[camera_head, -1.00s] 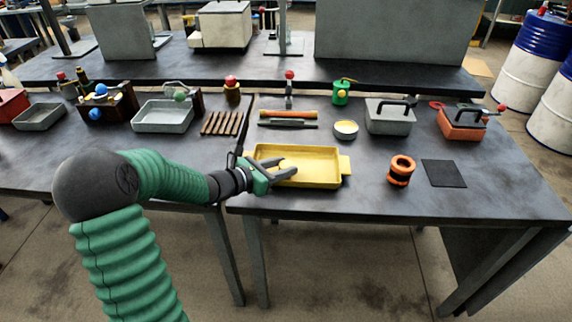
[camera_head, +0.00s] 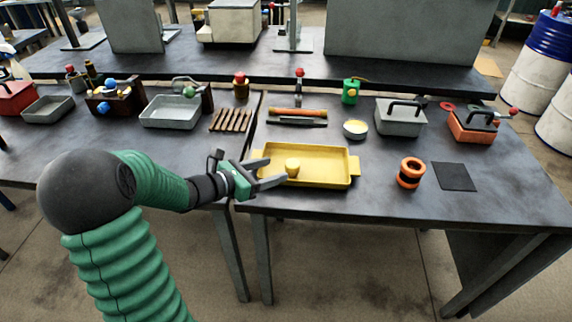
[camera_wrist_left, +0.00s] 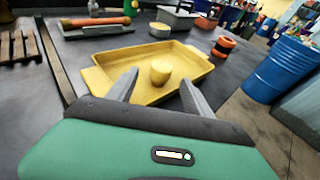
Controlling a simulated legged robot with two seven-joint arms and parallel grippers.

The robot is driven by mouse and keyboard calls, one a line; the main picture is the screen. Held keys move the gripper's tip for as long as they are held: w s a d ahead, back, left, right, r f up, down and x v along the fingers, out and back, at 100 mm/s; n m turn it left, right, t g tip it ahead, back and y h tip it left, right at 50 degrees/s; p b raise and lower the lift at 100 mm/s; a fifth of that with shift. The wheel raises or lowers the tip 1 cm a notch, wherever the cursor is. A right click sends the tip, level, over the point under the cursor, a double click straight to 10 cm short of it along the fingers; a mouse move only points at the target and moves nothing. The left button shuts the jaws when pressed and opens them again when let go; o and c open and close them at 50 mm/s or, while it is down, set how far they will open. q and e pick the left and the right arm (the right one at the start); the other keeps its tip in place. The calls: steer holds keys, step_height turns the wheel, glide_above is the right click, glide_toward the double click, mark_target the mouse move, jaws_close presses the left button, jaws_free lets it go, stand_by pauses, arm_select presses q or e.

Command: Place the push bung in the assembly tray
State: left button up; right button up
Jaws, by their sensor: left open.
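The yellow assembly tray (camera_head: 325,168) lies on the right-hand table near its front left corner; it also shows in the left wrist view (camera_wrist_left: 190,60). The push bung (camera_head: 292,168) is a small yellow cylinder standing inside the tray, towards its left end. In the left wrist view the bung (camera_wrist_left: 160,72) shows beyond and between the fingertips, not gripped. My left gripper (camera_head: 270,178) is open and empty at the tray's left end, its fingers pointing at the bung. My right gripper is in neither view.
An orange and black ring-shaped item (camera_head: 409,173) and a black mat (camera_head: 454,177) lie right of the tray. Behind it are a round tin (camera_head: 355,129), a grey lidded box (camera_head: 400,117) and an orange-handled tool (camera_head: 297,113). Table between tray and ring is clear.

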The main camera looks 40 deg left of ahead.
arm_select(q)
steer(key=v, duration=0.5)
steer(key=shift+d+r, duration=0.1)
steer(key=shift+d, duration=0.15)
steer(key=shift+a, duration=0.2)
